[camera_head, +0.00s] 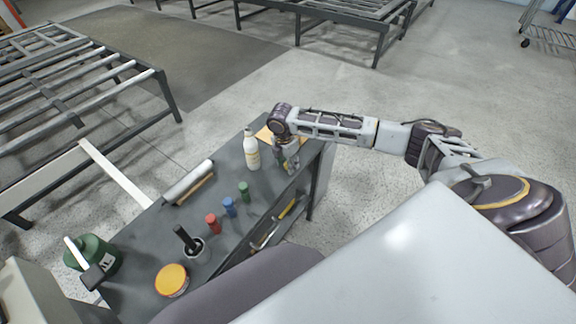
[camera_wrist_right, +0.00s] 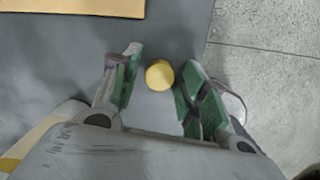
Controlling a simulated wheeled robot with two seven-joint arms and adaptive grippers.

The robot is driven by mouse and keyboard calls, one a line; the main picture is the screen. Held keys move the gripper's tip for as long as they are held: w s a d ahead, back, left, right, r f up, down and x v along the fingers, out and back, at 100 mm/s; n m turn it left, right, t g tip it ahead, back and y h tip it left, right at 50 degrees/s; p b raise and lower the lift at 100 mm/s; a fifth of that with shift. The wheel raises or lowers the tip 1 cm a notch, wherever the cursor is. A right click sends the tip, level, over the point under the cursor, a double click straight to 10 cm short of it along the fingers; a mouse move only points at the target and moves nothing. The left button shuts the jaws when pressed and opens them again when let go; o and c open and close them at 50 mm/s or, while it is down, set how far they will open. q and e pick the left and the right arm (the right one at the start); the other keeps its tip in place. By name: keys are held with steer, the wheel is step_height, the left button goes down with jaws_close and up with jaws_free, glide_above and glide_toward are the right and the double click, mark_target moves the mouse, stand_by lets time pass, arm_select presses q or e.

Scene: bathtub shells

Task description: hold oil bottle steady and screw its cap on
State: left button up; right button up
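The oil bottle (camera_head: 252,152), white with a pale yellow label, stands upright on the grey workbench in the head view. Part of a white and yellow object, likely this bottle, shows at the lower left of the right wrist view (camera_wrist_right: 38,138). My right gripper (camera_head: 289,164) points down just right of the bottle. In the right wrist view its green-padded fingers (camera_wrist_right: 162,62) are open on either side of a round yellow cap (camera_wrist_right: 159,75), with gaps visible. The cap is hidden in the head view.
The workbench (camera_head: 150,228) also holds small red (camera_head: 212,223), blue (camera_head: 229,207) and green (camera_head: 244,191) bottles, a brush in a cup (camera_head: 193,246), an orange-lidded tin (camera_head: 172,280), a white roll (camera_head: 188,182) and a green canister (camera_head: 105,256).

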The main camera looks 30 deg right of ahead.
steer(key=c, duration=0.4)
steer(key=shift+r, duration=0.65)
step_height(320, 180, up, 6)
steer(key=shift+f+p, duration=0.2)
steer(key=shift+p, duration=0.15)
arm_select(q)
steer(key=s+a, duration=0.2)
steer(key=shift+s+r, duration=0.1)
steer(key=shift+s, duration=0.2)
arm_select(e)
step_height(320, 180, up, 3)
steer(key=shift+r, duration=0.1)
arm_select(q)
steer(key=shift+d, duration=0.1)
